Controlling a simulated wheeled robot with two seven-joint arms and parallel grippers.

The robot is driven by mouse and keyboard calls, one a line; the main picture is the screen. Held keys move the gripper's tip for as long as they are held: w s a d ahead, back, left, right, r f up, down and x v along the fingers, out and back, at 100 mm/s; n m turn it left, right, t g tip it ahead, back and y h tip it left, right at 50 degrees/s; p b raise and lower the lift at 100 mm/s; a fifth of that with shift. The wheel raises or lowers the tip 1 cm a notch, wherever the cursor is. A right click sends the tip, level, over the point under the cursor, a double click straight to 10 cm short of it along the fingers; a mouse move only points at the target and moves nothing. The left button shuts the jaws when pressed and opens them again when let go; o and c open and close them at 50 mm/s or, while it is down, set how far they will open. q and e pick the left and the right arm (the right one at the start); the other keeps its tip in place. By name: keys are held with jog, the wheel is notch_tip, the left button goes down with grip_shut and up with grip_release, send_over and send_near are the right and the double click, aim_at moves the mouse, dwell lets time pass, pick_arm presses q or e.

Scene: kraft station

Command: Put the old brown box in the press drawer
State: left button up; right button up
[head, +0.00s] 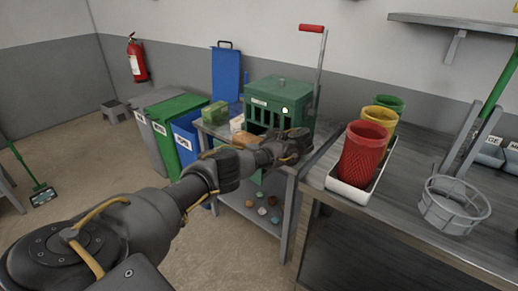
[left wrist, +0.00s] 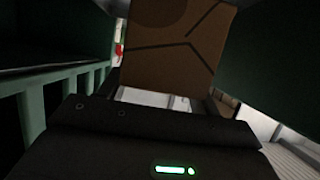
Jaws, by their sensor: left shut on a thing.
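The old brown box (left wrist: 170,45) fills the upper middle of the left wrist view, a flat brown face with dark lines. My left gripper (head: 295,146) is shut on it. In the head view the gripper is in front of the green press (head: 282,97), and the box cannot be made out clearly in its fingers. The left wrist view shows green bars (left wrist: 62,100) at the left and a dark green surface (left wrist: 255,60) at the right, close around the box. The press drawer is mostly hidden behind my arm. My right gripper is out of view.
The press stands on a grey table, its red-handled lever (head: 312,29) upright. Green (head: 214,112) and tan (head: 245,138) items lie beside it. Red (head: 362,150), yellow and green baskets stand on the right bench. Bins stand at the left; small round things lie on the lower shelf.

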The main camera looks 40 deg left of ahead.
pick_arm(q)
notch_tip(320, 180, down, 3)
jog(key=o, duration=1.4)
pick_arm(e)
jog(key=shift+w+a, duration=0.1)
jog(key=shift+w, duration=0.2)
pick_arm(q)
jog(key=shift+r, duration=0.1)
jog(key=v, duration=0.6)
jog(key=shift+d+r+b, duration=0.1)
jog(key=shift+d+b, duration=0.2)
jog(key=shift+d, duration=0.1)
jog(key=shift+d+r, duration=0.2)
jog(key=shift+d, duration=0.1)
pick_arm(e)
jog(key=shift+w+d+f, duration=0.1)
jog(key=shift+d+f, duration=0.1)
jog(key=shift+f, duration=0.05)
